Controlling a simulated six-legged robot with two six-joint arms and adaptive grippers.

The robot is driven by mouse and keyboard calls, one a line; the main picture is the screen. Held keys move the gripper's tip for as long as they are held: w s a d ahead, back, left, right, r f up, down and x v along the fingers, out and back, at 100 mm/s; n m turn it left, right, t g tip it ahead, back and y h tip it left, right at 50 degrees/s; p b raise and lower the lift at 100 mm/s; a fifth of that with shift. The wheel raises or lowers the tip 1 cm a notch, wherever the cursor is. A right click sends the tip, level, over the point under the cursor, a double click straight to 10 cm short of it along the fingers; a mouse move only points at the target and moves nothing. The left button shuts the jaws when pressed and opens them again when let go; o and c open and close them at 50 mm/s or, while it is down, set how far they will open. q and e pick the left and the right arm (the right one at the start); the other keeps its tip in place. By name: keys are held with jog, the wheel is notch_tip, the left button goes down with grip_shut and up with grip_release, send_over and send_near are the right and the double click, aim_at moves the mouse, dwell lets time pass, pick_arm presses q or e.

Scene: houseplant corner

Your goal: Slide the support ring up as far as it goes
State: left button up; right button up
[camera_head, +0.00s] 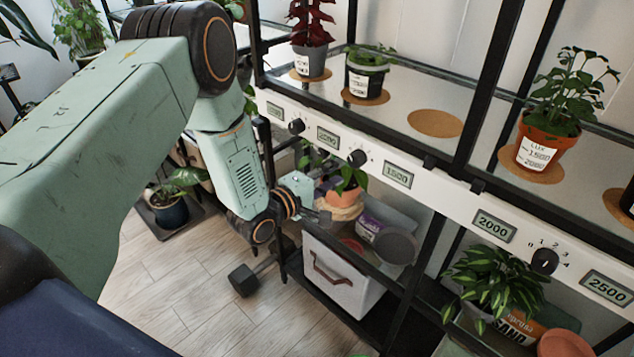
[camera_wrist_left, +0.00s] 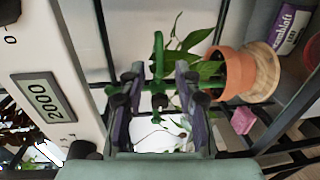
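The potted plant in a terracotta pot (camera_head: 347,196) stands on a wooden base under the shelf, partly behind my left gripper (camera_head: 325,193). In the left wrist view the picture is turned, with the terracotta pot (camera_wrist_left: 237,74) on the right and its leaves to the left. A green support piece, seemingly the ring (camera_wrist_left: 158,52), shows there on a thin green stake (camera_wrist_left: 205,86). My left gripper (camera_wrist_left: 158,72) is open, its fingers apart on either side of the green piece, with gaps visible. Whether it touches is unclear. My right gripper is out of view.
A white shelf front with knobs and displays (camera_head: 398,174) runs above the plant. Pots such as the orange one (camera_head: 539,150) stand on the upper shelf. A white storage box (camera_head: 340,272) is below, and a dumbbell (camera_head: 243,280) lies on the floor.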

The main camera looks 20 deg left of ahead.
pick_arm(q)
jog(key=v, duration=0.6)
jog(key=shift+d, duration=0.1)
jog(key=shift+w, duration=0.1)
jog(key=s+f+m+g+y, duration=0.4)
jog(key=s+f+m+g, duration=0.35)
jog(key=s+f, duration=0.5)
jog(key=s+f+m+g+y, duration=0.1)
jog(key=s+f+m+g, duration=0.1)
jog(key=s, duration=1)
jog(key=s+f+m+g, duration=0.3)
jog(key=s+g, duration=0.3)
jog(key=s, duration=0.6)
jog(key=shift+d+m+y, duration=0.4)
jog(key=shift+d+m, duration=0.1)
jog(key=shift+m, duration=0.25)
